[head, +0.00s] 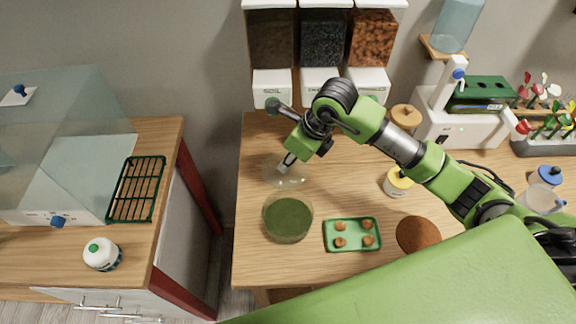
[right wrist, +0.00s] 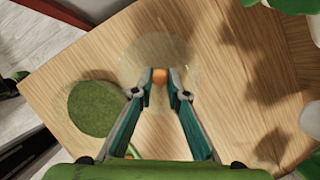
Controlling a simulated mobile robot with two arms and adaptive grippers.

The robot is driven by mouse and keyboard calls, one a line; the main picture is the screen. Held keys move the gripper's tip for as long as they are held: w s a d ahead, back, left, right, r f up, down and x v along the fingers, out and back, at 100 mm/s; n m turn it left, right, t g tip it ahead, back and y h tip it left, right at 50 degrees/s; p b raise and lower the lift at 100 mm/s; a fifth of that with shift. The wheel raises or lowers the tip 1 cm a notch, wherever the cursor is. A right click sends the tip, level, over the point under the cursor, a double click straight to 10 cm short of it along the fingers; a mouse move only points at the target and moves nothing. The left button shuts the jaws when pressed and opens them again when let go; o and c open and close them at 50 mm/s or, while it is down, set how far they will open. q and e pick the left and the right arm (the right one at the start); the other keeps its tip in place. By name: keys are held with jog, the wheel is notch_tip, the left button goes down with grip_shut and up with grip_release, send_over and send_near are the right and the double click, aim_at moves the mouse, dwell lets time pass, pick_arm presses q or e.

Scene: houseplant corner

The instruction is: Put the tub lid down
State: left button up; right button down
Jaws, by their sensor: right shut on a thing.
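The tub lid (head: 272,175) is a clear, see-through disc over the wooden table, left of centre in the head view. My right gripper (head: 286,163) is shut on its small orange knob, which shows between the fingertips in the right wrist view. There the clear lid (right wrist: 150,48) spreads out around the fingers. I cannot tell whether it touches the table. A round, clear tub (head: 288,238) with green contents stands just in front of the lid, without a cover. The tub also shows in the right wrist view (right wrist: 97,108). My left gripper is out of view.
A green tray (head: 328,246) with small brown lumps lies right of the tub. A brown round thing (head: 418,235) and a yellow-lidded jar (head: 398,182) are further right. Dispensers (head: 320,85) stand behind. The table's left edge is close to the lid.

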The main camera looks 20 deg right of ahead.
notch_tip(320, 180, down, 3)
jog(key=shift+f+p, duration=0.2)
jog(key=shift+p, duration=0.2)
jog(key=shift+f+b, duration=0.25)
jog(key=shift+b, duration=0.05)
jog(key=c, duration=2)
grip_release()
jog(key=shift+r, duration=0.1)
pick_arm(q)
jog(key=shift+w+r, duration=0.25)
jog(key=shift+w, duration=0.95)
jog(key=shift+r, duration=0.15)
pick_arm(e)
jog(key=shift+r, duration=0.1)
jog(key=shift+r+p, duration=0.25)
jog(key=shift+p, duration=0.05)
pick_arm(q)
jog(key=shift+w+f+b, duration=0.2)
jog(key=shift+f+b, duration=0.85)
jog(key=shift+b, duration=0.15)
pick_arm(e)
jog(key=v, duration=1.1)
jog(key=shift+s+r, duration=0.15)
jog(key=shift+r, duration=0.15)
